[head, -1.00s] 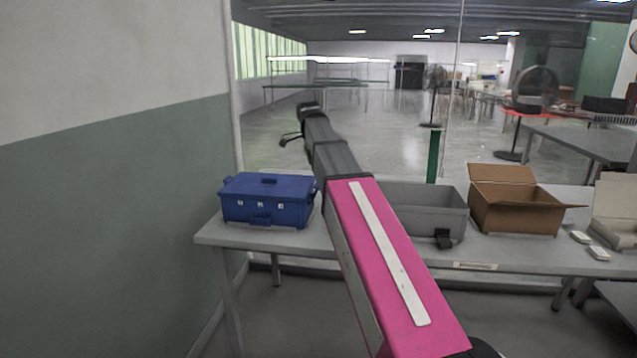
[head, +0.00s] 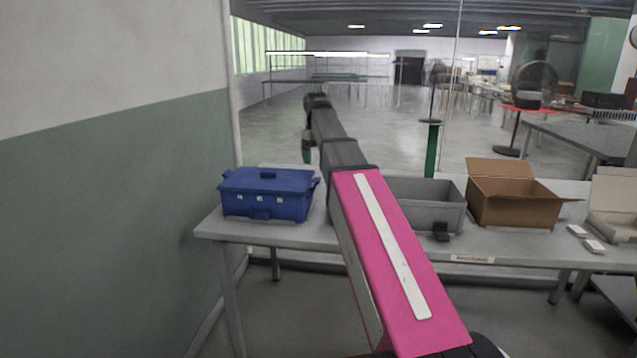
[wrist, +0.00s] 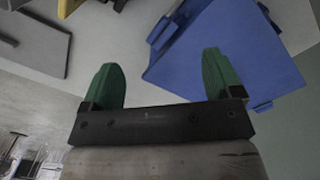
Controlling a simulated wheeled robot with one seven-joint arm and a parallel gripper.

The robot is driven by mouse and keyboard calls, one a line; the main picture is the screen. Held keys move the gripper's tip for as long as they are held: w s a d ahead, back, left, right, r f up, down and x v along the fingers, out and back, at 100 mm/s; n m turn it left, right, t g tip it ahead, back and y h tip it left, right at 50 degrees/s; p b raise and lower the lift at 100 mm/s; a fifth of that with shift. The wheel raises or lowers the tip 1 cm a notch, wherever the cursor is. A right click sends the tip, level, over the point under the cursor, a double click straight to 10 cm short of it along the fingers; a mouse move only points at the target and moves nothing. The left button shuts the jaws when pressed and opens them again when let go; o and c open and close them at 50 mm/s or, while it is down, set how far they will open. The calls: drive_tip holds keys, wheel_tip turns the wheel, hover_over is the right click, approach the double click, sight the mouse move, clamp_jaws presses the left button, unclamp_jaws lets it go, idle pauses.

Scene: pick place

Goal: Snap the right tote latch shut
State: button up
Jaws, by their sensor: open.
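The blue tote (head: 267,206) stands on the left part of the table with its lid on. Its right latch (head: 316,182) is a small blue piece jutting out at the right end; how far it is closed is too small to tell. The tote also shows in the wrist view (wrist: 225,50), up and right of my fingers. My gripper (wrist: 160,78) has two green fingers wide apart with nothing between them. In the head view my gripper (head: 307,148) hangs behind and above the tote's right end, apart from it.
The table (head: 335,236) also bears a grey bin (head: 405,214) with a black clip, an open cardboard box (head: 515,205) and small white items (head: 594,246). A wall (head: 115,200) stands close on the left. Bare tabletop lies in front of the tote.

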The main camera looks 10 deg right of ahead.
sight(319, 179)
drive_tip(key=n, duration=0.5)
drive_tip(key=shift+w+d+r+n, duration=0.15)
drive_tip(key=shift+w+r+n, duration=0.1)
drive_tip(key=shift+n, duration=0.15)
drive_tip(key=n, duration=0.3)
drive_tip(key=shift+w, duration=0.15)
wheel_tip(319, 179, down, 11)
drive_tip(key=shift+r, duration=0.2)
